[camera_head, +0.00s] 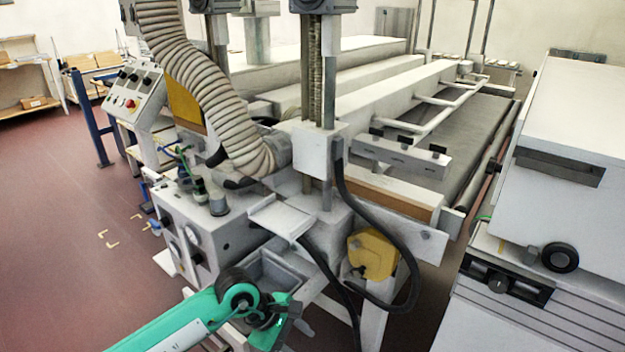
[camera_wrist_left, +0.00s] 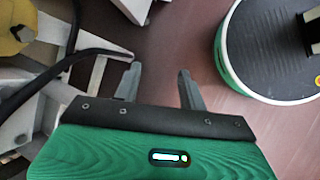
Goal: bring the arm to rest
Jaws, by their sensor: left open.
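My left arm (camera_head: 180,325) is green and comes in from the lower left in the head view, reaching in front of the machine. Its gripper cannot be made out there. In the left wrist view my left gripper (camera_wrist_left: 157,80) shows two grey fingers spread apart, with nothing between them and the reddish floor behind. My right arm and right gripper are in neither view.
The machine's grey open-topped box (camera_head: 283,272) is close to my left arm. A yellow unit (camera_head: 372,254) with black cables hangs right of it. A ribbed hose (camera_head: 190,75) rises behind. A white cabinet (camera_head: 570,170) stands at the right. Floor (camera_head: 70,230) at the left is clear.

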